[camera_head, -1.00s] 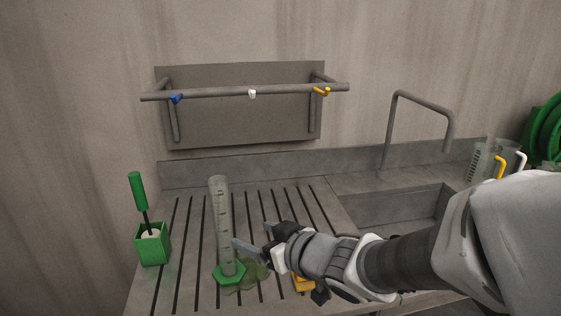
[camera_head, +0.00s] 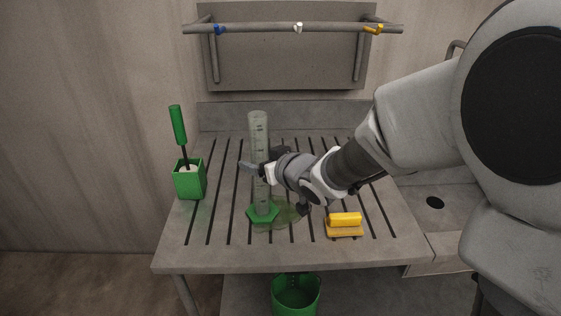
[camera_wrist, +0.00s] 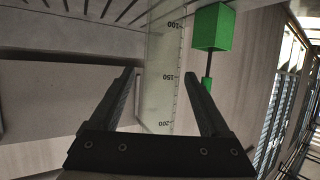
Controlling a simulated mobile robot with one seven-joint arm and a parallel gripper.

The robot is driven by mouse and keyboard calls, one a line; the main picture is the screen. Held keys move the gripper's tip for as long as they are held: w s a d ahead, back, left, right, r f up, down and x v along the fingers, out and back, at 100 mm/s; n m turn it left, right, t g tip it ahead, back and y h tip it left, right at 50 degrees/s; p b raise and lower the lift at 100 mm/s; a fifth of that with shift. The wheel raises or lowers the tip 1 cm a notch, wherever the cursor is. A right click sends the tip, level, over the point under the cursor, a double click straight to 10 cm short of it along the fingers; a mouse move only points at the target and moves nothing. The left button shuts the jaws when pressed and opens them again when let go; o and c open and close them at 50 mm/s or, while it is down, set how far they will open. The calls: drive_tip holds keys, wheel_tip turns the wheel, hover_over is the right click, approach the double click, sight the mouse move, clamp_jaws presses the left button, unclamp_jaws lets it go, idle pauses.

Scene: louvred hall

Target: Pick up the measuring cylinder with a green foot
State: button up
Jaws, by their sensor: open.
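The measuring cylinder (camera_head: 258,130) is clear and tall, with a green foot (camera_head: 262,215). It stands upright on the slotted drainboard. My gripper (camera_head: 256,162) is open at about mid-height of the cylinder, with one finger crossing in front of it and reaching past its left side. In the wrist view, the clear scaled tube (camera_wrist: 162,85) shows between the two spread fingers (camera_wrist: 159,74), near the 150 mark. I cannot tell whether either finger touches it.
A green holder (camera_head: 189,182) with a green-handled brush stands left of the cylinder. A yellow brush (camera_head: 345,222) lies at the front right. A rail (camera_head: 270,28) with pegs is on the wall. A green bucket (camera_head: 296,296) is below the front edge.

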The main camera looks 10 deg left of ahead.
drive_tip(key=x, duration=0.3)
drive_tip(key=shift+w+a, duration=0.15)
drive_tip(key=shift+a, duration=0.05)
clamp_jaws()
idle(0.4)
